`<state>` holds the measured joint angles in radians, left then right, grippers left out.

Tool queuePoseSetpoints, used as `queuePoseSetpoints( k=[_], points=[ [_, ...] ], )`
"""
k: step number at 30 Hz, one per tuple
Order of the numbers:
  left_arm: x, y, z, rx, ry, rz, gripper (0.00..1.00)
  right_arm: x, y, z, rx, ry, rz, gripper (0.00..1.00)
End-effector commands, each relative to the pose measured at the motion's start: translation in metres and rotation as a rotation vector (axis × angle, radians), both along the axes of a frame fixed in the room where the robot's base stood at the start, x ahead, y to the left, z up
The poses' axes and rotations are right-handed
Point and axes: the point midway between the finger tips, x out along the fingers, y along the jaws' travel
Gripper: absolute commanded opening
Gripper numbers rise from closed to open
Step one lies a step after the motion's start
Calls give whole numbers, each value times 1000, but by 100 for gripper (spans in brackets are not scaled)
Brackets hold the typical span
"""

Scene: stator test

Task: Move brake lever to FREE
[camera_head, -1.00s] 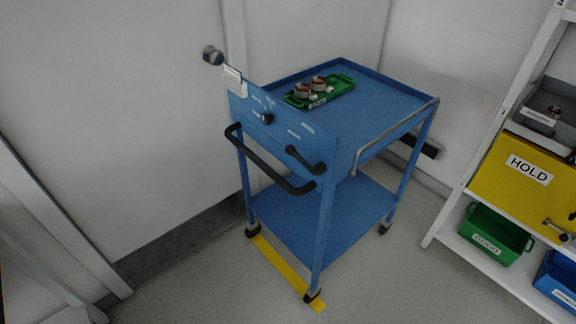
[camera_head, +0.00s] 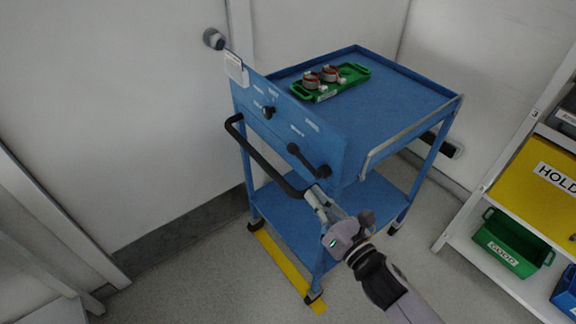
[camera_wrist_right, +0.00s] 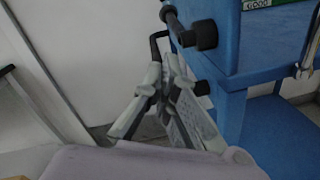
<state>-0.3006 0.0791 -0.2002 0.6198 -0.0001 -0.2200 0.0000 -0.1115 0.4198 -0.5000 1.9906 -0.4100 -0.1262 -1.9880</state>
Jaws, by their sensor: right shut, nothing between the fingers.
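The brake lever (camera_head: 307,159) is a black bar on the front panel of the blue cart (camera_head: 410,100). It slants from a knob at the upper left to a pivot at the lower right. The lettering on the panel is too small to read. My right gripper (camera_head: 314,194) is shut and empty, just below the lever's pivot, near the right end of the black push handle. I cannot tell whether it touches the handle. In the right wrist view the lever (camera_wrist_right: 180,28) is above the fingertips (camera_wrist_right: 164,62), apart from them. My left gripper is out of view.
A green tray (camera_head: 353,78) with two copper-coloured parts stands on the cart top. The black push handle (camera_head: 262,164) sticks out in front of the panel. A rotary knob (camera_head: 269,112) sits higher on the panel. A white rack (camera_head: 468,232) with bins stands at the right.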

Motion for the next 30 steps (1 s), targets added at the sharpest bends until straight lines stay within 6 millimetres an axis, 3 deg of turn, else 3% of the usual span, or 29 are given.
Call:
queuePoseSetpoints(
  k=[14, 30],
  points=[
    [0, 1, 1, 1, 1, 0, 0, 5, 4, 3, -5, -10, 1, 0],
    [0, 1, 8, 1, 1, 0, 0, 79, 46, 4, -4, -9, 2, 0]
  ],
)
